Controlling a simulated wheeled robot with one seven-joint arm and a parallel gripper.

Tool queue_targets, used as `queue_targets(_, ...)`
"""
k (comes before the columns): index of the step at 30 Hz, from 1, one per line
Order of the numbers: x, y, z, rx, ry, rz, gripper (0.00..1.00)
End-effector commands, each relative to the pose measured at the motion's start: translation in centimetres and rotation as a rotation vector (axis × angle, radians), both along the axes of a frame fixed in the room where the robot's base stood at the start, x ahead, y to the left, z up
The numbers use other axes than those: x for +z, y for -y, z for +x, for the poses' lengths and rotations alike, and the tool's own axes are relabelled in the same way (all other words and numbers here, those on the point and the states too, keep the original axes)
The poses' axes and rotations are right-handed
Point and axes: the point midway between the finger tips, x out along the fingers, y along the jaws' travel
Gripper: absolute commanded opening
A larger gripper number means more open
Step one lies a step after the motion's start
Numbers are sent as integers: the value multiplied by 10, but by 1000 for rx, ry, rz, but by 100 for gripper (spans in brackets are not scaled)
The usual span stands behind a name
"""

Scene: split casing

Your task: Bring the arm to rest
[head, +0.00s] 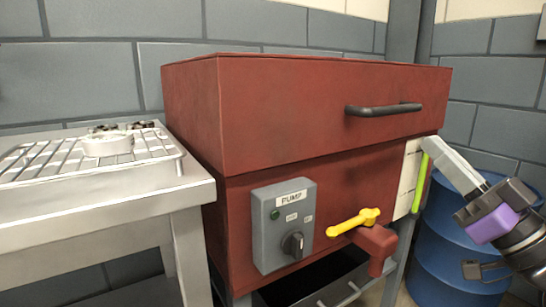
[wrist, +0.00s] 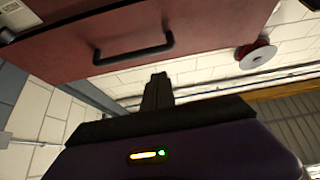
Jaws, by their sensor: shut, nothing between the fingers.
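My gripper (wrist: 157,78) is shut and empty in the wrist view, its dark fingers together in front of the purple wrist body. In the head view my arm comes in at the right edge, with the purple part beside the casing's right front corner. The red casing (head: 290,110) stands in the middle of the head view, its upper part seated on the lower body. Its black handle (head: 383,109) is on the upper front. The handle also shows in the wrist view (wrist: 135,54), apart from the fingers.
A grey pump switch box (head: 268,260) and a yellow-handled tap (head: 355,222) stick out from the casing front. A green-striped gauge (head: 421,184) and a blue drum (head: 450,240) are close to my arm. A steel bench (head: 110,208) with a wire rack stands left.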

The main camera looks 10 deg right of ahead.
Motion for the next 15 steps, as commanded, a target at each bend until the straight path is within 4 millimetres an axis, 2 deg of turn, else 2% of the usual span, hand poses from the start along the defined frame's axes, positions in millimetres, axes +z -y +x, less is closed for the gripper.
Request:
queue_targets(3, 4, 6, -1, 0, 6, 42, 0)
queue_targets(8, 11, 36, -3, -112, 38, 131, 0)
queue_targets(10, -4, 48, -5, -175, 28, 179, 0)
queue_targets(15, -50, 59, -11, -286, -15, 254, 0)
